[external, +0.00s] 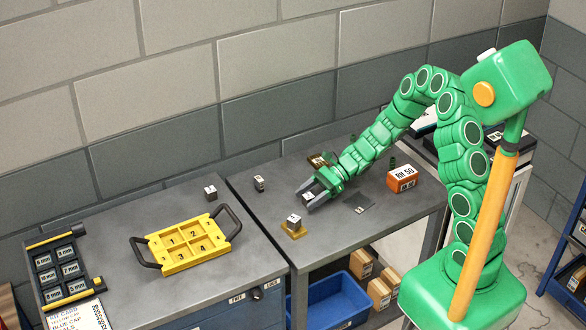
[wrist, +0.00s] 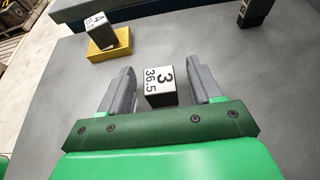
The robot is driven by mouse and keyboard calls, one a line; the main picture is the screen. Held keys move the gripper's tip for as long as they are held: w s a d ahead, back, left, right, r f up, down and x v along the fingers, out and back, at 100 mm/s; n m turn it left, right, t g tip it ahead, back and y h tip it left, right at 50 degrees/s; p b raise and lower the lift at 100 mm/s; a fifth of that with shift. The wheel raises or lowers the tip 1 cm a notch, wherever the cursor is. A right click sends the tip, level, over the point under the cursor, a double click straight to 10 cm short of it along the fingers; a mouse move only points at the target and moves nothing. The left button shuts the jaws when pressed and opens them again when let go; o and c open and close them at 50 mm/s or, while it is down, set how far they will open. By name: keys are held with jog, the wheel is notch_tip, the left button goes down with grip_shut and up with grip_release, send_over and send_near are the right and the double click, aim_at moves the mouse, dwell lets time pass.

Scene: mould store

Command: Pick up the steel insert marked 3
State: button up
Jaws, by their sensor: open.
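The steel insert marked 3 (wrist: 161,86) is a small block with a white top reading "3" and "36.5". It stands on the grey table between the two fingers of my gripper (wrist: 162,88) in the wrist view, with a gap on each side. My gripper (external: 313,194) is open, low over the table in the external view, and its fingers partly hide the insert (external: 309,196) there. Whether the fingers touch the table I cannot tell.
An insert marked 4 (wrist: 97,27) sits on a yellow block (wrist: 109,44). Another dark block (external: 259,183) stands near the table's left edge. A box marked RH 50 (external: 403,178) and a flat dark plate (external: 358,203) lie right of my gripper. A yellow tray (external: 188,264) is on the left bench.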

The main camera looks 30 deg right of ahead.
jog(key=shift+a, duration=0.15)
grip_shut()
dwell(0.4)
